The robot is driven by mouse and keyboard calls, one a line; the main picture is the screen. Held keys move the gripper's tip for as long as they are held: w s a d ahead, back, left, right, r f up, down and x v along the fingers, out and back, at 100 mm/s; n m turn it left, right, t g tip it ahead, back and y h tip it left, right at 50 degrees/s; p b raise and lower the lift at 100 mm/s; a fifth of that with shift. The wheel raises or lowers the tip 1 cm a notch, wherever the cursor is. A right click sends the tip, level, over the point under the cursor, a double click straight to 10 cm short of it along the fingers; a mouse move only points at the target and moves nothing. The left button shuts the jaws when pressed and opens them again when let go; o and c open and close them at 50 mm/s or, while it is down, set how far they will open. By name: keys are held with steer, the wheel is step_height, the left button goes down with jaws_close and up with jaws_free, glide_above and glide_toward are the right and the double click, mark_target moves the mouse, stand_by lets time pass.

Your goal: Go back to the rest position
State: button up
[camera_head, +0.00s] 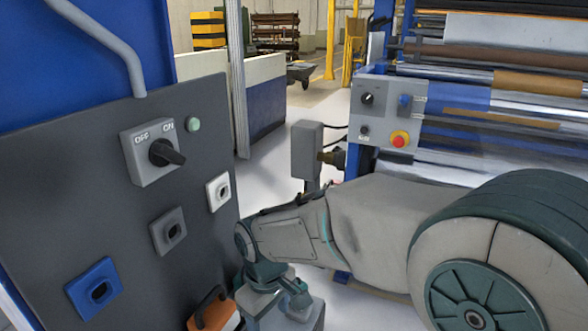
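My arm reaches in from the right, and its wrist is bent downward near the lower middle of the head view. The end of the arm, with my gripper (272,298), is at the bottom edge, just right of the dark control panel (70,190). The fingers cannot be made out, so I cannot tell whether they are open or shut. An orange and black part (212,311) shows left of it, cut off by the frame; whether the two touch is unclear.
The panel carries an OFF/ON rotary switch (154,152), a pale green button (193,124) and several square sockets, including a blue one (93,288). A roller machine (500,95) with a red button (400,139) stands behind my arm. Pale floor (265,165) shows between.

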steer(key=s+d+r+m+t, duration=0.1)
steer(key=s+d+r+m, duration=0.1)
steer(key=d, duration=0.5)
steer(key=s+d+r+m+p, duration=0.1)
steer(key=s+d+r+m, duration=0.1)
steer(key=d+m, duration=0.3)
steer(key=s+d+r+m+t, duration=0.1)
steer(key=s+d+r+m, duration=0.1)
steer(key=d, duration=0.7)
steer(key=shift+s+r+m+t, duration=0.25)
steer(key=shift+s+m+t, duration=0.05)
steer(key=shift+s+m, duration=0.55)
steer(key=shift+d, duration=0.1)
steer(key=c, duration=0.5)
steer(key=shift+c, duration=0.4)
